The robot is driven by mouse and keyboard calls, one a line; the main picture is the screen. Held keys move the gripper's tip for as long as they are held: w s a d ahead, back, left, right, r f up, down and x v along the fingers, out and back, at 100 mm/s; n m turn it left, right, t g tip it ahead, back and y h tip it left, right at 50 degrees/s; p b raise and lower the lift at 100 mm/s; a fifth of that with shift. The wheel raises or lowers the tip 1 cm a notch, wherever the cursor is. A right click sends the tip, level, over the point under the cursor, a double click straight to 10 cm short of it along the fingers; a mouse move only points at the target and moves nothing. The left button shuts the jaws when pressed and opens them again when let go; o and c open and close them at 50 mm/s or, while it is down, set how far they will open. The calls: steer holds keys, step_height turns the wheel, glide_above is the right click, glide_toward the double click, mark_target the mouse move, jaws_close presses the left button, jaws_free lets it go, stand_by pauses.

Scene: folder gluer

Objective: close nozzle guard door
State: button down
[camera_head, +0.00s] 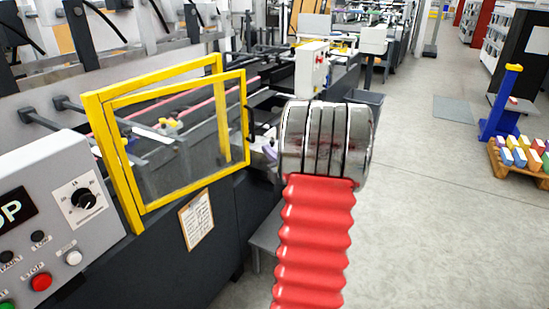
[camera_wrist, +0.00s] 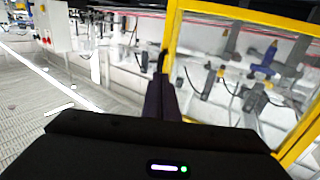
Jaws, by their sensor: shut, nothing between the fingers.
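The nozzle guard door (camera_head: 179,205) is a clear panel in a yellow frame, left of centre in the head view. It stands ajar, its right side swung out from the yellow fixed frame (camera_head: 152,76) behind it. Its black handle (camera_head: 249,122) is on the right edge. In the wrist view the door (camera_wrist: 240,16) fills the right side, with the handle (camera_wrist: 163,60) on its near left edge. My gripper (camera_wrist: 163,84) is shut and empty, its fingertips just below the handle in the picture. I cannot tell whether they touch it. The head view hides most of the gripper behind my arm.
A grey control panel (camera_head: 60,190) with a dial and buttons stands left of the door. A clipboard (camera_head: 196,219) hangs below it. A grey-white switch box (camera_head: 311,70) stands beyond. Open floor (camera_head: 440,200) lies to the right, with a pallet of coloured boxes (camera_head: 520,165).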

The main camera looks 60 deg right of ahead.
mark_target(254, 138)
steer(key=x, duration=0.7)
steer(key=shift+w+d, duration=0.1)
steer(key=shift+w, duration=0.1)
steer(key=shift+w, duration=0.1)
